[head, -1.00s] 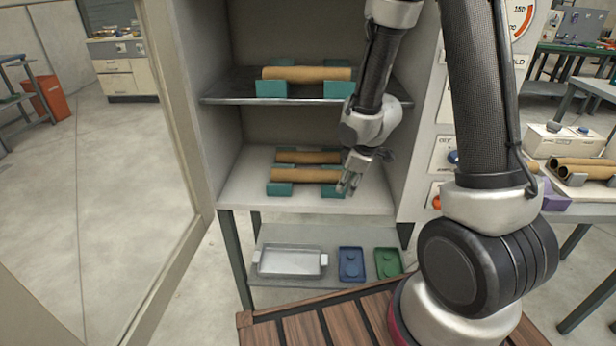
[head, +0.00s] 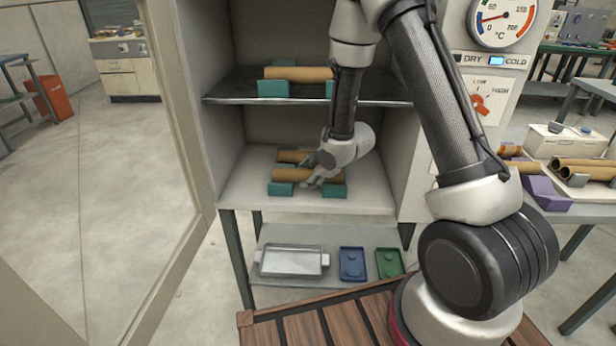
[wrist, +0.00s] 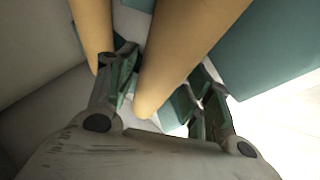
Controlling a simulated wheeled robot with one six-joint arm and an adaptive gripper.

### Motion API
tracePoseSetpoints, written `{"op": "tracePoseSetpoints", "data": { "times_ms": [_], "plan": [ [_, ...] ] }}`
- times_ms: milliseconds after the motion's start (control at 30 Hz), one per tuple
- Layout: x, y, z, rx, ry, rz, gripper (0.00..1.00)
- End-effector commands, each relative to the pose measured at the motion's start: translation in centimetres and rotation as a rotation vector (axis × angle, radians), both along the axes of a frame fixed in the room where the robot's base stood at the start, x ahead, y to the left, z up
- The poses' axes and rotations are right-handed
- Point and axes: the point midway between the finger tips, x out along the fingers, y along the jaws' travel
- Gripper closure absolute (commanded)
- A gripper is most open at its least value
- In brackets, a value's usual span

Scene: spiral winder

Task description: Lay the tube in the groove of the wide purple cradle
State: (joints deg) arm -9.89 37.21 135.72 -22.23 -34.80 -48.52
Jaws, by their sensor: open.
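On the cabinet's lower shelf, a brown tube (head: 292,175) lies in front across teal cradles (head: 280,189). A second brown tube (head: 291,156) lies behind it. My gripper (head: 317,178) is at the front tube's right part. In the wrist view my open gripper (wrist: 165,78) has its fingers on either side of a tube (wrist: 180,50), without visibly closing on it. Another tube (wrist: 92,30) is to the left, beyond the left finger. A purple cradle (head: 545,194) stands on the table at the right; its groove is hard to make out.
The cabinet side walls bound the lower bay. Dark-ended tubes (head: 580,166) lie at the right.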

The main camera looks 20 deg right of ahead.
Motion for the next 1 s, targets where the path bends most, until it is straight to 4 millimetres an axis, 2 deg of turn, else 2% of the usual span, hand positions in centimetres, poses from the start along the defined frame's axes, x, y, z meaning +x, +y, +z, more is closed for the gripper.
{"op": "tracePoseSetpoints", "data": {
  "times_ms": [167,333,367,433,467,1000],
  "plan": [
    [0.00,-0.01,0.01,0.000,0.000,0.000,0.49],
    [-0.01,-0.02,0.02,0.000,0.000,0.000,0.80],
    [-0.02,-0.02,0.02,0.001,0.000,-0.001,0.84],
    [-0.02,-0.02,0.02,0.000,0.000,0.000,0.84],
    [-0.02,-0.02,0.02,0.000,0.000,0.000,0.88],
    [0.47,0.31,0.44,-0.001,0.000,-0.001,0.88]
  ]
}}
